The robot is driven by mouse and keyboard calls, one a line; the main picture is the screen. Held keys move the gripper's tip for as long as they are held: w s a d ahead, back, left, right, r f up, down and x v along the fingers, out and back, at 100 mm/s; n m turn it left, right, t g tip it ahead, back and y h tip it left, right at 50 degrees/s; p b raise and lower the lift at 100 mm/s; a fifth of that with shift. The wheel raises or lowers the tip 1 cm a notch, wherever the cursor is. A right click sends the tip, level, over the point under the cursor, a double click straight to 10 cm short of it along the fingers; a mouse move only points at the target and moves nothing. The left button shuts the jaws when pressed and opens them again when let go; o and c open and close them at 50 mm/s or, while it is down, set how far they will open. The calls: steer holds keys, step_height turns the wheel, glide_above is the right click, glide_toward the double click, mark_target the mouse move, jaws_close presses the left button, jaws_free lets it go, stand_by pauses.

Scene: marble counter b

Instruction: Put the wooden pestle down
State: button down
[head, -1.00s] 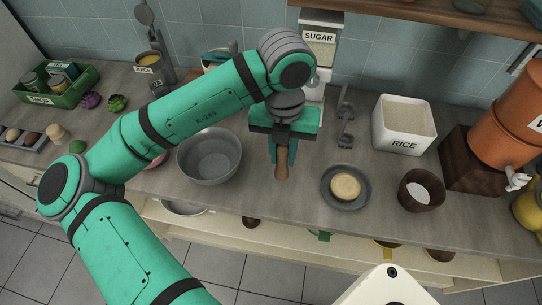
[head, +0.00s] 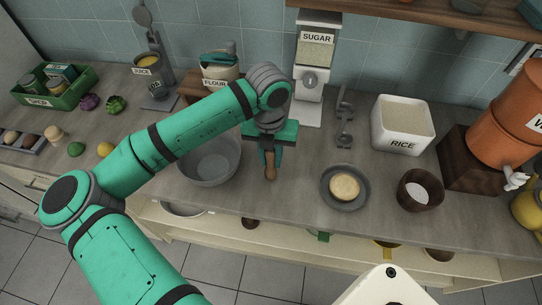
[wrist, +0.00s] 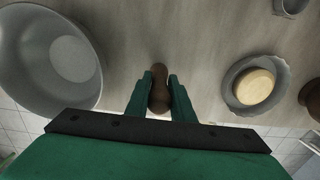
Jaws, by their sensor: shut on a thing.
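The wooden pestle (head: 270,172) is brown and stands roughly upright between the fingers of my gripper (head: 271,158) in the head view. In the wrist view my gripper (wrist: 160,92) is shut on the pestle (wrist: 158,75), with a finger on either side of it. The pestle is over the counter between the grey bowl and the grey plate. I cannot tell whether its lower end touches the counter.
The grey bowl (head: 212,180) stands close on the left. A grey plate (head: 345,203) with a round yellow item (head: 344,186) is on the right, beside a brown cup (head: 418,194). The sugar dispenser (head: 310,85) is behind. Bare counter (head: 301,178) lies between pestle and plate.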

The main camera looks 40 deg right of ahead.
steer(key=shift+f, duration=0.1)
steer(key=c, duration=1.5)
jaws_free()
steer(key=shift+c, duration=0.2)
steer(key=r, duration=1.2)
steer(key=shift+a+r, duration=0.15)
steer(key=shift+a, duration=0.05)
steer(key=shift+s, duration=0.1)
